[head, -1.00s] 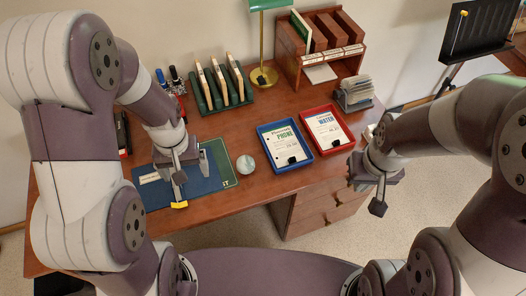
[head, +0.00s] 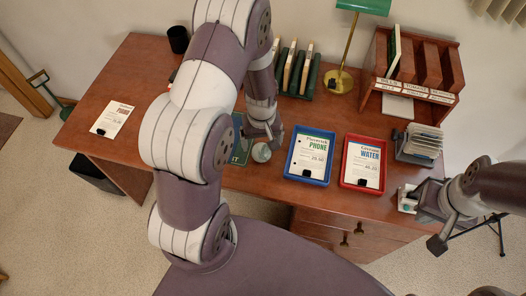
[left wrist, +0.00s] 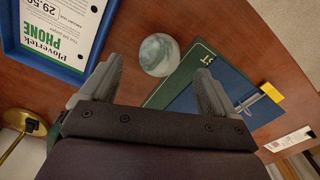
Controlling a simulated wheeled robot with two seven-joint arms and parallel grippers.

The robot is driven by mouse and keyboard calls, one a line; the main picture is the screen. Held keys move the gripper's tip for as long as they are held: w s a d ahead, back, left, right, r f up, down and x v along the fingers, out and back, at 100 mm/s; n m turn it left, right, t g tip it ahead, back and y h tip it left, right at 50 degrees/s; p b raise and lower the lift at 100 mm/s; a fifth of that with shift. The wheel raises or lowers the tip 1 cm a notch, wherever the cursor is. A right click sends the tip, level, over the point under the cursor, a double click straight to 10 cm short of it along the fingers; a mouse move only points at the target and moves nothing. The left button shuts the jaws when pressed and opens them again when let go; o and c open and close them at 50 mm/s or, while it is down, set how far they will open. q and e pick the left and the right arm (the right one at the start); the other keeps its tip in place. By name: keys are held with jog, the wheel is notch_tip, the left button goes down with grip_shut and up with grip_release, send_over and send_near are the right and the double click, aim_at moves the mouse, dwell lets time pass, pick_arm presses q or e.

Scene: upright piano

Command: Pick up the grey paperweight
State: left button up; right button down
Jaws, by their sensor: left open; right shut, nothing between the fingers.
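The grey paperweight (head: 261,153) is a round, marbled ball on the wooden desk, left of the blue tray. In the left wrist view the paperweight (left wrist: 158,54) lies just beyond the gap between my left fingertips. My left gripper (left wrist: 160,76) is open and empty, with a finger towards either side of the ball. In the head view my left gripper (head: 265,134) is at the paperweight, and my arm hides part of the desk there. I cannot tell its exact height. My right gripper (head: 437,240) is shut and empty, by the desk's right end.
The blue tray (head: 288,174) holds a phone bill; the red tray (head: 343,182) holds a water bill. A card file (head: 420,145), pigeonhole rack (head: 450,113) and lamp (head: 346,55) stand behind. Another bill (head: 111,119) lies at left.

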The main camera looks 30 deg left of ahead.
aim_at(261, 148)
pick_arm(q)
jog(key=shift+f, duration=0.5)
jog(key=f, duration=0.4)
jog(key=shift+w+a+f, duration=0.1)
jog(key=shift+a+f, duration=0.05)
jog(key=shift+a, duration=0.05)
jog(key=shift+w+f, duration=0.1)
jog(key=shift+f, duration=0.25)
jog(key=c, duration=1.3)
jog(key=shift+r, duration=0.1)
